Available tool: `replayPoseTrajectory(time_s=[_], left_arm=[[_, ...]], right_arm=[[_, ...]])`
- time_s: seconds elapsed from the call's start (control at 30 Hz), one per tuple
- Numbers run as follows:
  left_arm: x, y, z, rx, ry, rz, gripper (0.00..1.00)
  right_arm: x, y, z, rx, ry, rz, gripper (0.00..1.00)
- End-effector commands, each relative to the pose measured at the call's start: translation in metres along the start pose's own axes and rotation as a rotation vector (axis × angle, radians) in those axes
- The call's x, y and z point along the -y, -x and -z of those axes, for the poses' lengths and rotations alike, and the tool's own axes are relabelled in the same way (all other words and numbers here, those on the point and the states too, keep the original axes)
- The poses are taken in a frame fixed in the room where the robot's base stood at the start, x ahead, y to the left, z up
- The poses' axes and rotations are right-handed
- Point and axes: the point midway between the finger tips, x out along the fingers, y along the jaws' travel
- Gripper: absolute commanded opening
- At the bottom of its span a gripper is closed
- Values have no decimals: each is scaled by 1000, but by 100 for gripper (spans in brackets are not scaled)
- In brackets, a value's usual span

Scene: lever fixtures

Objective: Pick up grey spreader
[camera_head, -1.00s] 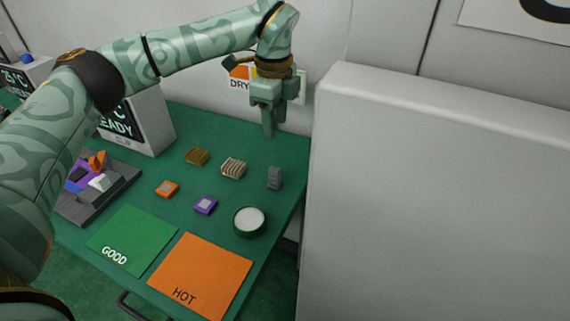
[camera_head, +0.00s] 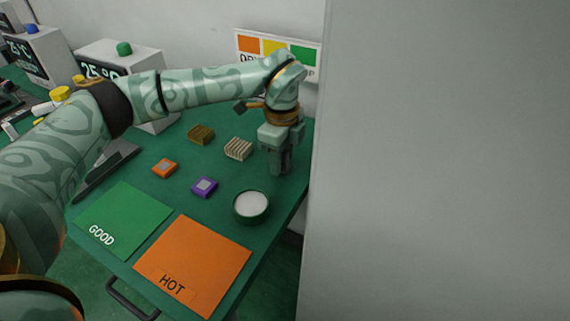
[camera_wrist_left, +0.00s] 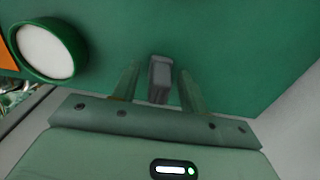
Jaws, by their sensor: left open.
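The grey spreader (camera_wrist_left: 160,80) is a small grey block on the green table. In the left wrist view it lies between the two fingers of my left gripper (camera_wrist_left: 160,85), with a gap on each side. In the head view my left gripper (camera_head: 280,170) points straight down over the spot of the spreader and hides it. The fingers are open. Whether the fingertips reach the table is hard to tell. My right gripper is not in view.
A round white-filled dish (camera_head: 251,205) stands close in front of the gripper. Purple (camera_head: 204,187) and orange (camera_head: 165,168) blocks, a ribbed beige block (camera_head: 238,148) and a brown block (camera_head: 201,134) lie to the left. Green GOOD (camera_head: 123,220) and orange HOT (camera_head: 193,265) mats lie nearer. A grey wall (camera_head: 440,160) rises at right.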

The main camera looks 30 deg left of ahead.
Motion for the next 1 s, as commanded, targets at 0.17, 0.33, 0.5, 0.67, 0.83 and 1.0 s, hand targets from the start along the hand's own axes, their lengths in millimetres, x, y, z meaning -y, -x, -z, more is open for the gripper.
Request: replayPoseTrajectory(time_s=[0.17, 0.33, 0.5, 0.67, 0.83, 1.0], left_arm=[[0, -2, 0, -1, -1, 4, 44], [0, -2, 0, -1, 0, 3, 10], [0, -2, 0, -1, 0, 3, 3], [0, -1, 0, 0, 0, 3, 3], [0, 13, 0, -1, 1, 6, 3], [-6, 46, -1, -2, -2, 10, 3]], right_arm=[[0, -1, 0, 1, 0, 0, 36], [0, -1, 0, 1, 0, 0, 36], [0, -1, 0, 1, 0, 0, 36], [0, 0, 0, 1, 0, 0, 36], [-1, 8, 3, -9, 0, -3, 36], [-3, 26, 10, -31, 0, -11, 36]])
